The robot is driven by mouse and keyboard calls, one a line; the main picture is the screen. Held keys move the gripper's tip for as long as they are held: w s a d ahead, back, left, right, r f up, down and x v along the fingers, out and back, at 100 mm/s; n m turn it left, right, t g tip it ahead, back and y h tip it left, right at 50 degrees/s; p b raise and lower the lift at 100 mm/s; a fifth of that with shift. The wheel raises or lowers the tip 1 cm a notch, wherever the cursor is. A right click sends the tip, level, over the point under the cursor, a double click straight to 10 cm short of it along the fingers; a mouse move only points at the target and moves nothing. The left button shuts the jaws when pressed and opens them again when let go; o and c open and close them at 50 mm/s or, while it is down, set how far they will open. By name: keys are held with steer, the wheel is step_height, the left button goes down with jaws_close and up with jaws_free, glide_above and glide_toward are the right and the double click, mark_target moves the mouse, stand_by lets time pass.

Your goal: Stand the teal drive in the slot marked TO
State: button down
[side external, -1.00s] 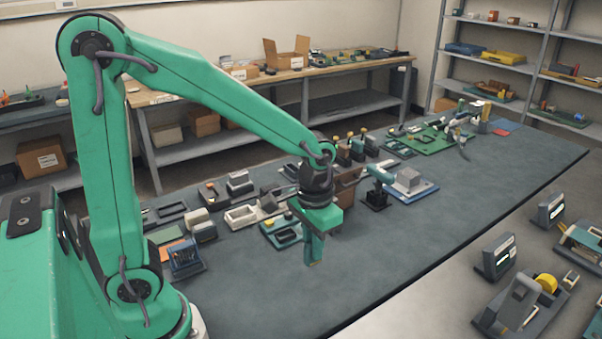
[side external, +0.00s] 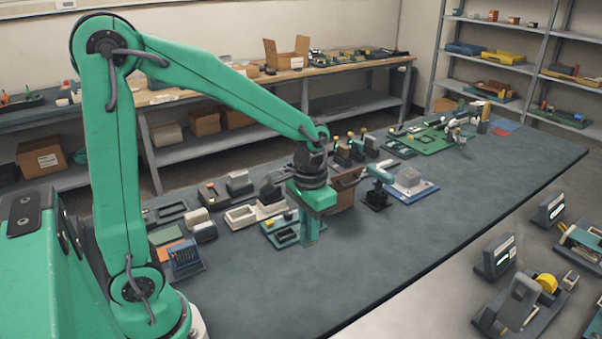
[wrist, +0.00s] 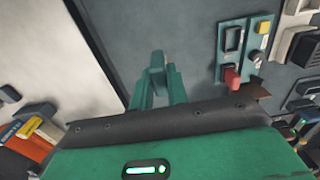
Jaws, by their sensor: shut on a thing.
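My gripper (side external: 309,238) hangs over the dark mat, beside the front right of a small teal board (side external: 270,230) with dark slots. In the wrist view my gripper (wrist: 157,88) is shut on the teal drive (wrist: 157,62), a small upright block between the fingertips. The drive cannot be told apart from the green fingers in the side view. The teal board (wrist: 226,72) also shows at the upper right of the wrist view, with a dark-framed slot, a red piece (wrist: 231,77) and a yellow piece (wrist: 264,27). No TO mark is readable.
A brown box (side external: 345,190) stands just behind my gripper to the right. A blue-handled tool on a dark stand (side external: 376,195) is farther right. Grey and white blocks (side external: 240,216) stand left of the board. The mat's front (side external: 400,240) is clear.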

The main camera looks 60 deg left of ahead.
steer(key=shift+w+a, duration=0.5)
steer(key=shift+a, duration=1.3)
glide_toward(285, 221)
steer(key=s+d, duration=0.1)
steer(key=d+f, duration=0.1)
steer(key=d, duration=0.1)
steer(key=s+d, duration=0.1)
steer(key=shift+s+d+f, duration=0.25)
steer(key=shift+s+d, duration=0.05)
steer(key=shift+s, duration=0.05)
steer(key=shift+f, duration=2)
steer(key=shift+f, duration=0.15)
steer(key=c, duration=1.4)
jaws_free()
steer(key=shift+o, duration=0.2)
step_height(285, 221, up, 12)
steer(key=shift+r, duration=0.2)
steer(key=shift+d, duration=0.1)
